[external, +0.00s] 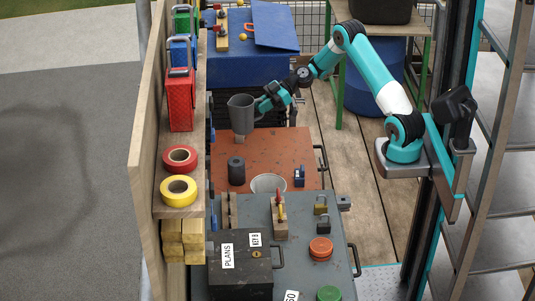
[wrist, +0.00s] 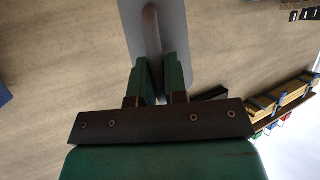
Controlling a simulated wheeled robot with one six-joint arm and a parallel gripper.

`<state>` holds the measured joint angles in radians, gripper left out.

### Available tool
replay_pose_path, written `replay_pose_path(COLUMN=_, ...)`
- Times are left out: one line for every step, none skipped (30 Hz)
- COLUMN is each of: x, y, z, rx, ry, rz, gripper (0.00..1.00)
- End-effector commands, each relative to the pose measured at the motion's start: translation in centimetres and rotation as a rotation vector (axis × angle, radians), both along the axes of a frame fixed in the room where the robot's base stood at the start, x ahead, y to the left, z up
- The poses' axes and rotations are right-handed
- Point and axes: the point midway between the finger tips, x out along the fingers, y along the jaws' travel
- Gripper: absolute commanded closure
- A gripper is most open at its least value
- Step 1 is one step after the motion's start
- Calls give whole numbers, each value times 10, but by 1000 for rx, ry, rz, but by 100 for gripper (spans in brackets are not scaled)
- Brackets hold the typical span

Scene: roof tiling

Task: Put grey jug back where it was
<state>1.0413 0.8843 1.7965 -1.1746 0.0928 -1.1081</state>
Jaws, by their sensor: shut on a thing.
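The grey jug (external: 241,116) is held upright by my gripper (external: 262,103) in the external view, above the far end of the orange-brown chest top (external: 285,150). In the wrist view, my gripper's two green fingers (wrist: 160,82) are closed around the jug's handle, and the grey jug body (wrist: 180,25) fills the top middle. The jug's underside and any gap below it cannot be made out well.
A dark grey cylinder (external: 236,171), a white-rimmed round container (external: 268,183) and a small blue item (external: 299,176) stand on the orange-brown top. A wooden shelf with red toolbox (external: 180,103) and tape rolls (external: 179,190) runs along the left. A blue chest (external: 225,65) is behind.

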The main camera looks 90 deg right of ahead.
Motion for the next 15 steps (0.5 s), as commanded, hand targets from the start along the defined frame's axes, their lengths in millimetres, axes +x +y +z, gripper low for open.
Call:
replay_pose_path(x=-16, y=-9, z=7, rx=1, ry=-1, rz=-79, gripper=100)
replay_pose_path(x=-24, y=-13, z=10, rx=1, ry=1, rz=-122, gripper=100)
replay_pose_path(x=-33, y=-17, z=13, rx=1, ry=0, rz=-174, gripper=100)
replay_pose_path(x=-40, y=-19, z=15, rx=1, ry=0, rz=-206, gripper=100)
replay_pose_path(x=-47, y=-22, z=17, rx=0, ry=1, rz=-238, gripper=100)
replay_pose_path(x=-54, y=-24, z=18, rx=1, ry=1, rz=-274, gripper=100)
replay_pose_path(x=-59, y=-25, z=19, rx=1, ry=1, rz=-296, gripper=100)
replay_pose_path(x=-64, y=-26, z=20, rx=1, ry=0, rz=-316, gripper=100)
replay_pose_path(x=-68, y=-27, z=21, rx=1, ry=0, rz=-335, gripper=100)
replay_pose_path(x=-71, y=-28, z=21, rx=1, ry=0, rz=-349, gripper=100)
replay_pose_path(x=-73, y=-28, z=21, rx=1, ry=0, rz=-358, gripper=100)
replay_pose_path(x=-75, y=-28, z=18, rx=2, ry=0, rz=-367, gripper=100)
replay_pose_path(x=-76, y=-28, z=15, rx=4, ry=1, rz=-372, gripper=100)
replay_pose_path(x=-77, y=-28, z=10, rx=5, ry=2, rz=-375, gripper=100)
replay_pose_path(x=-77, y=-28, z=2, rx=6, ry=3, rz=-376, gripper=100)
